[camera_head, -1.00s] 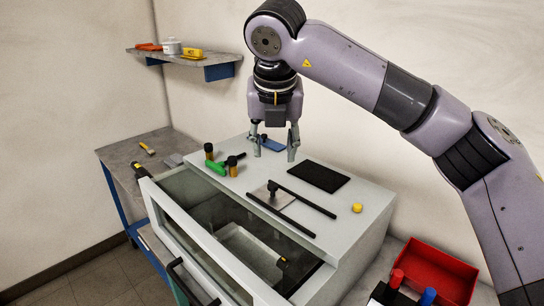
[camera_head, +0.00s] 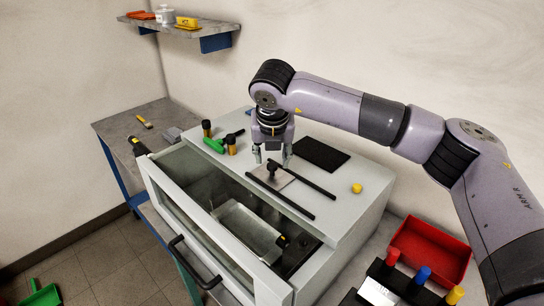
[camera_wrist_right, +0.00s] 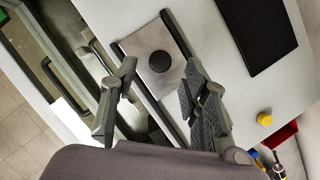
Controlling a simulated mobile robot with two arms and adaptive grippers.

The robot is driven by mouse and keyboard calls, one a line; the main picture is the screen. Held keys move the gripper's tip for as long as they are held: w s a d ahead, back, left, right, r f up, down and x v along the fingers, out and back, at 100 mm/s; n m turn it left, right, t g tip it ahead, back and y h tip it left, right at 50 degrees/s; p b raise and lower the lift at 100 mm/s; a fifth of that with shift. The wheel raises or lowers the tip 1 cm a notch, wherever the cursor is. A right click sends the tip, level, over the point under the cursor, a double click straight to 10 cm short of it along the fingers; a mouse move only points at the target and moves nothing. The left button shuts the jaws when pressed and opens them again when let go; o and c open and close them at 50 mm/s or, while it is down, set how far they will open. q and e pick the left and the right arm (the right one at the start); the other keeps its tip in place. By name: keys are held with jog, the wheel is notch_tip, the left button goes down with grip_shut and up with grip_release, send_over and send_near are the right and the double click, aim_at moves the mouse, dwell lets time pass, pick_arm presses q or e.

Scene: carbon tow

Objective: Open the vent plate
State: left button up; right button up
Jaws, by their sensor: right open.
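The vent plate (camera_head: 287,180) is a small grey square plate with a dark round knob (camera_head: 271,169), lying between two black rails on top of the white cabinet. In the right wrist view the plate (camera_wrist_right: 143,42) and its knob (camera_wrist_right: 160,62) show between the fingers. My right gripper (camera_head: 272,157) points down just above and behind the knob, open and empty. In the right wrist view its fingers (camera_wrist_right: 163,72) stand apart on either side of the knob, not closed on it. The opening under the plate cannot be seen. My left gripper is not in view.
A black mat (camera_head: 321,154) and a yellow knob (camera_head: 357,188) lie on the cabinet top. Brown jars and a green item (camera_head: 214,145) stand at its left. The glass-fronted drawer (camera_head: 190,222) below is open, with a tray (camera_head: 245,230) inside. A red bin (camera_head: 430,250) is at the right.

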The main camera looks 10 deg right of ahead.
aim_at(272, 164)
jog(key=x, duration=0.3)
jog(key=shift+f, duration=0.1)
jog(key=c, duration=0.5)
grip_shut()
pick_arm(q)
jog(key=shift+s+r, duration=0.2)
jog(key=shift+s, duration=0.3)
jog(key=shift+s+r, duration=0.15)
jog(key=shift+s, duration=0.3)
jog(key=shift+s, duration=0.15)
